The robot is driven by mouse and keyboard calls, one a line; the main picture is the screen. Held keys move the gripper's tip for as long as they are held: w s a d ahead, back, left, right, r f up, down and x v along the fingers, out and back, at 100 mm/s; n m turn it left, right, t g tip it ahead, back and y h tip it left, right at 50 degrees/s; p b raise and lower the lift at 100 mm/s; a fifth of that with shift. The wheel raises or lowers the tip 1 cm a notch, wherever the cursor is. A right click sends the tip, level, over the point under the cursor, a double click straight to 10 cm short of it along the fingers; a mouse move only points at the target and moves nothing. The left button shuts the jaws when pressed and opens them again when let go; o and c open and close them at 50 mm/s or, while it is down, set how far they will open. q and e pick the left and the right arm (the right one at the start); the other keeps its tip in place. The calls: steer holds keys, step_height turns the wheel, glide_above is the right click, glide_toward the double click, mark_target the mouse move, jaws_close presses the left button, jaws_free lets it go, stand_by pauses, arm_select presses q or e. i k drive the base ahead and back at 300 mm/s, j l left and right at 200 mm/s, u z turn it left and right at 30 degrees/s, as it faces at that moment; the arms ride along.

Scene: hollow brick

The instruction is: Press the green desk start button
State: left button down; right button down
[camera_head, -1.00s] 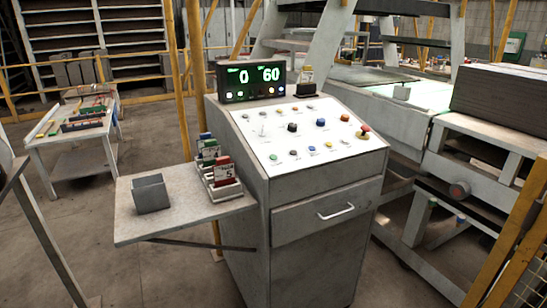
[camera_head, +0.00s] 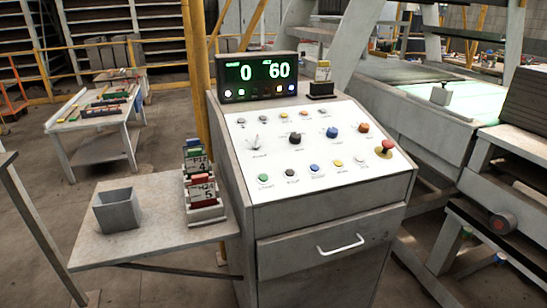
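The control desk (camera_head: 310,225) stands in the middle of the head view, with a sloped white panel (camera_head: 240,150) on top. A small green button (camera_head: 263,178) sits at the panel's lower left, at the left end of the front row of buttons. A tiny label below it is too small to read surely. Neither of my grippers shows in the view. Nothing covers the green button.
A display (camera_head: 257,77) reading 0 and 60 stands behind the panel. A red mushroom knob (camera_head: 384,149) sits at the panel's right. A side shelf (camera_head: 150,238) at the left holds a grey box (camera_head: 117,211) and a card rack (camera_head: 205,213). Floor shows at the left.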

mark_target(263, 177)
steer(key=i+l+u, duration=0.1)
steer(key=i+l, duration=0.25)
steer(key=i+l+u, duration=0.15)
steer(key=i+l, duration=0.15)
steer(key=l, duration=0.15)
